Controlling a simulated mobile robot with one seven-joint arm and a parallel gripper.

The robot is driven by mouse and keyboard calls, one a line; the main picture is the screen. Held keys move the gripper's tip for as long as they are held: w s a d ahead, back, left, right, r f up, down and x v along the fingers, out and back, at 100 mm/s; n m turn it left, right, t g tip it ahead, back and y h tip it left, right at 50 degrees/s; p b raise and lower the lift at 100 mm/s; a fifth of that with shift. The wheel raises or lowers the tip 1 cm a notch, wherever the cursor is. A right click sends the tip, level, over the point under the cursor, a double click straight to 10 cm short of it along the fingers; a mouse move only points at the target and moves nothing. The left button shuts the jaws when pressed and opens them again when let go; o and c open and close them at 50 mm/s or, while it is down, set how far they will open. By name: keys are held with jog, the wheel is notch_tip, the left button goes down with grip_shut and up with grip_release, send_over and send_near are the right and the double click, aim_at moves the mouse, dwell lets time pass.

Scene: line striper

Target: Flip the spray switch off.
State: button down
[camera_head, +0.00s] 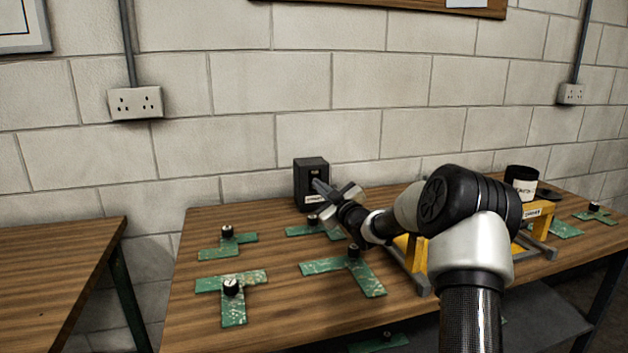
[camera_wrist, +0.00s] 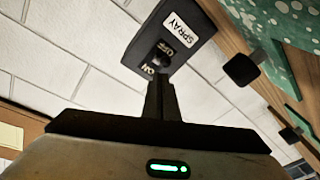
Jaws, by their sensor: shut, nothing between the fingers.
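The spray switch box (camera_head: 302,181) is a dark box standing on the wooden table against the white block wall. In the wrist view the box (camera_wrist: 205,62) shows a white SPRAY label and the words OFF and ON. In the wrist view the shut fingers (camera_wrist: 160,80) point at the switch, close to the ON side; contact cannot be told.
Several green T-shaped plates with black knobs lie on the table (camera_head: 184,310), one at the front left (camera_head: 233,287). A yellow and grey frame (camera_head: 537,209) stands right, partly behind my arm. A black can (camera_head: 521,172) stands behind it. Another table (camera_head: 60,260) is at left.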

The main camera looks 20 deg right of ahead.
jog(key=s, duration=0.7)
jog(key=shift+s+d+f+p, duration=0.15)
jog(key=shift+d+f+p, duration=0.1)
jog(key=shift+d+p, duration=0.15)
